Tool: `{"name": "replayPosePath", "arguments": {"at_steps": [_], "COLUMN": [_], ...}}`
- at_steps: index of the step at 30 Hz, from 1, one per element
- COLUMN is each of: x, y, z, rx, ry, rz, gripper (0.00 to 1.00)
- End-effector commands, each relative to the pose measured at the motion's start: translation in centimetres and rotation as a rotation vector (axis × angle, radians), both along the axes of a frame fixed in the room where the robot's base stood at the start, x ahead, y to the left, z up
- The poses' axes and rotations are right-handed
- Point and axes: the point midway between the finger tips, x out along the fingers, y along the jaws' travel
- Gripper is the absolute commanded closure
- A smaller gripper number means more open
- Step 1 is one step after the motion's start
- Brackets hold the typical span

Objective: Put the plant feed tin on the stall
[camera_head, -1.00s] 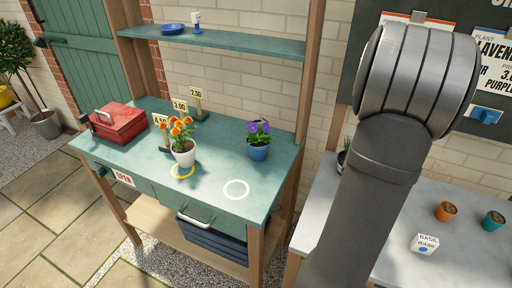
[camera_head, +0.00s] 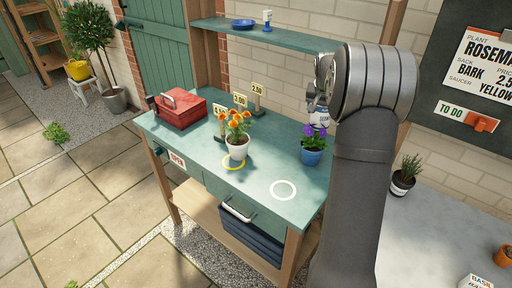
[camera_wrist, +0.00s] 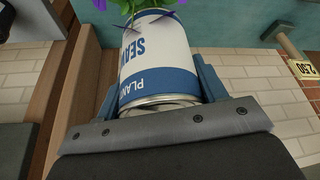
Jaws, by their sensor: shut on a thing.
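The plant feed tin (camera_wrist: 158,55) is white and blue with printed lettering. My gripper (camera_head: 323,78) is shut on it, with a blue-grey jaw on each side in the wrist view (camera_wrist: 160,98). In the head view the tin (camera_head: 317,115) hangs below the gripper, in line with the purple-flowered blue pot (camera_head: 314,156); the gap between them is unclear. The stall (camera_head: 262,172) is a teal-topped wooden bench below and left of my arm.
A red toolbox (camera_head: 180,108) and several price signs (camera_head: 240,103) stand on the stall's left and back. A pale table (camera_head: 440,225) with potted plants is at right.

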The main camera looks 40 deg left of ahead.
Motion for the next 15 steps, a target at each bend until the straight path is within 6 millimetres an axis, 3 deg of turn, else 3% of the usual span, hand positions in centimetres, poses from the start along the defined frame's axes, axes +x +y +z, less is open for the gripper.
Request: {"name": "replayPosePath", "arguments": {"at_steps": [1,6,10,15], "x": [-0.6,-3.2,-4.8,-5.7], "y": [2.2,7.8,10.5,12.0], "z": [0.2,-0.9,-1.8,-2.9], "rx": [0.001,0.0,0.001,0.001], "ry": [-0.001,0.001,0.001,0.002], "rz": [0.049,0.256,0.381,0.453], "gripper": [0.69,0.69,0.69,0.69]}}
